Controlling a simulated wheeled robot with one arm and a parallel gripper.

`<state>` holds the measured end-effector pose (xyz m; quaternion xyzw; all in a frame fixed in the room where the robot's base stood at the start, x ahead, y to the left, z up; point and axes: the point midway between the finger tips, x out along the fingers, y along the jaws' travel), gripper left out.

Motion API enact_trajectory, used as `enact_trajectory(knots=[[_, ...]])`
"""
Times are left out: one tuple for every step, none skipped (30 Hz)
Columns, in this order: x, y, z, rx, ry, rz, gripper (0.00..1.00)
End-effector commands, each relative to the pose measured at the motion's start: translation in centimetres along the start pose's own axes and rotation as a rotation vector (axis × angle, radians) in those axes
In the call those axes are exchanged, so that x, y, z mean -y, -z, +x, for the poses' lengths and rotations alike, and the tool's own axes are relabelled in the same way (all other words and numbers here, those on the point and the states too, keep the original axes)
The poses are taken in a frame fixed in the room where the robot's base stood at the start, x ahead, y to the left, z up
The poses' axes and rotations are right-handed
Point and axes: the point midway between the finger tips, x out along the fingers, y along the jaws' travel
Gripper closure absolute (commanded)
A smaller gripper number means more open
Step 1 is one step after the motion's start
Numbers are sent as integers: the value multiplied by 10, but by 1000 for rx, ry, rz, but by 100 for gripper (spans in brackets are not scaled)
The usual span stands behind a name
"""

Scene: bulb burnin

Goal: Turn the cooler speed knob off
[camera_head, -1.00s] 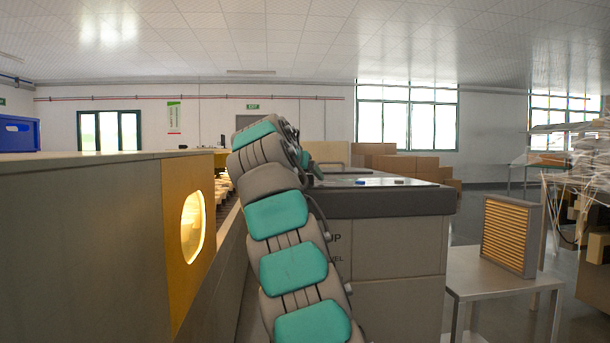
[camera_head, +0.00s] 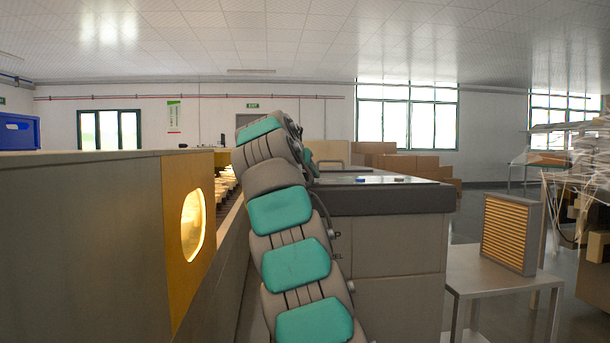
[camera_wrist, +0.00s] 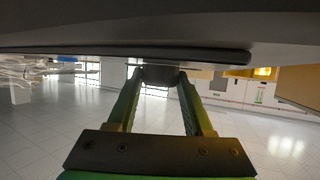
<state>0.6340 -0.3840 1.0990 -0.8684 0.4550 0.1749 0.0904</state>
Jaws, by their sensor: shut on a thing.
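In the wrist view, my gripper (camera_wrist: 161,75) has its two green fingers closed on the sides of a dark, rounded knob (camera_wrist: 160,72). The knob sits at the edge of a broad dark surface (camera_wrist: 130,28) that fills the top of that view. I cannot read any pointer or mark on the knob. In the head view, my arm reaches up to the grey cabinet (camera_head: 395,240) with a dark top (camera_head: 400,197). Partly covered black lettering shows on the cabinet front beside my arm.
A long grey housing (camera_head: 80,235) with an orange end panel (camera_head: 180,200) and a glowing window stands close on the left. A low table (camera_head: 490,278) with a slatted filter-like box (camera_head: 508,232) is at the right. Open floor lies beyond.

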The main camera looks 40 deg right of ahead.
Motion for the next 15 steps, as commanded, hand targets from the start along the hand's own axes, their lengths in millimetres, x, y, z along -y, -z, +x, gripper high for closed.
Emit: enact_trajectory(knots=[[1, -2, 0, -5, 24, -8, 100], [1, -2, -1, -5, 41, -14, 100], [0, -3, 0, -4, 63, -22, 100], [0, -3, -1, -3, 81, -31, 100], [0, -3, -1, -3, 99, -37, 100], [-1, -1, -2, -5, 122, -46, 100], [-1, 0, -2, -6, 139, -54, 100], [-1, 0, -2, -6, 153, -61, 100], [-1, 0, -2, -5, 172, -67, 100], [-2, 0, -2, -4, 183, -73, 100], [-2, 0, -1, -3, 192, -77, 100], [-1, 0, -1, -4, 203, -83, 100], [-1, 0, -1, -4, 209, -84, 100], [-1, 0, -1, -4, 214, -86, 100], [-1, 0, -1, -5, 218, -87, 100]])
